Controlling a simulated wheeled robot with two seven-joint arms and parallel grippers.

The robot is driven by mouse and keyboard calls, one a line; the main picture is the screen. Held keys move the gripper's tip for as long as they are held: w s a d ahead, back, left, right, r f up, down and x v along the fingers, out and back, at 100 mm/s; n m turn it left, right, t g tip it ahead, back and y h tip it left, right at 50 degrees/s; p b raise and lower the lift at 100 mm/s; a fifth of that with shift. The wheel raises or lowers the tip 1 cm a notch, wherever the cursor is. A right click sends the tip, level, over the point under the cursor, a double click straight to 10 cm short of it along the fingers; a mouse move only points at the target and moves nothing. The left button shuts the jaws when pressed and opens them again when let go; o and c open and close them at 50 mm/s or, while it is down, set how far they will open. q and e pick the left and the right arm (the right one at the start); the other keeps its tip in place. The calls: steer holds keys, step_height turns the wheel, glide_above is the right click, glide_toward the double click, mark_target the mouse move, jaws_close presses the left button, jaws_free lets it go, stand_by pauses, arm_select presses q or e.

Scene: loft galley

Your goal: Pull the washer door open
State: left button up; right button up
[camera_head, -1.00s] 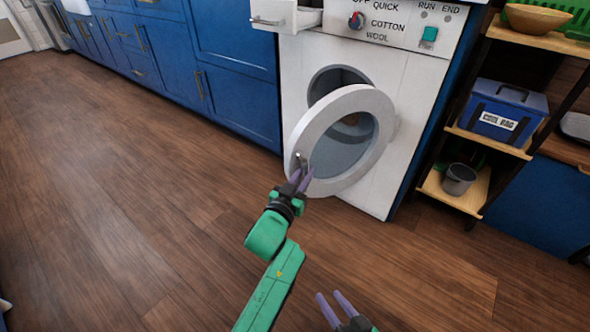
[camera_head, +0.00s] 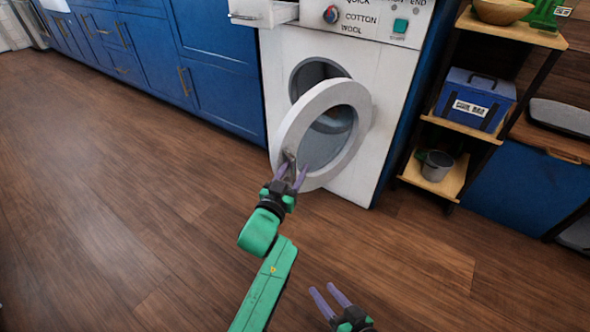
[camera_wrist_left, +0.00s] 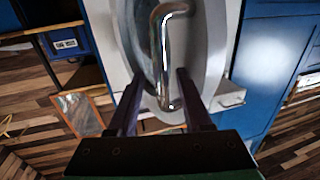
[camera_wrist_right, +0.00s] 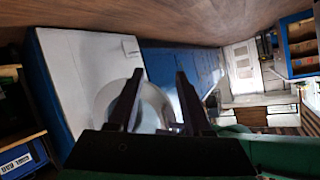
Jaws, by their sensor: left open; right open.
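The white washer (camera_head: 385,75) stands against the cabinets. Its round door (camera_head: 283,138) is swung part way open, with the dark drum opening showing behind it. The metal door handle (camera_head: 289,160) is on the door's left edge. My left gripper (camera_head: 289,172) is open at the handle. In the left wrist view the handle (camera_wrist_left: 160,55) lies between the two spread fingers (camera_wrist_left: 155,95), which do not close on it. My right gripper (camera_head: 328,296) is open and empty, low over the floor. The washer also shows in the right wrist view (camera_wrist_right: 80,75).
A shelf at the right holds a blue cool bag (camera_head: 455,82), a grey bucket (camera_head: 436,167) and a wooden bowl (camera_head: 503,11). The washer's drawer (camera_head: 265,12) sticks out at the top. Wooden floor (camera_head: 130,220) is clear at the left and front.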

arm_select(q)
steer(key=p+v, duration=0.4)
steer(key=v, duration=1)
steer(key=shift+s, duration=0.3)
arm_select(e)
steer(key=d+r+g, duration=0.1)
steer(key=r, duration=0.1)
steer(key=d+r+n+g+h, duration=0.1)
steer(key=d+g, duration=0.1)
steer(key=shift+w+r+h, duration=0.1)
steer(key=shift+r+h, duration=0.2)
steer(key=shift+r, duration=0.1)
arm_select(q)
steer(key=shift+a, duration=0.15)
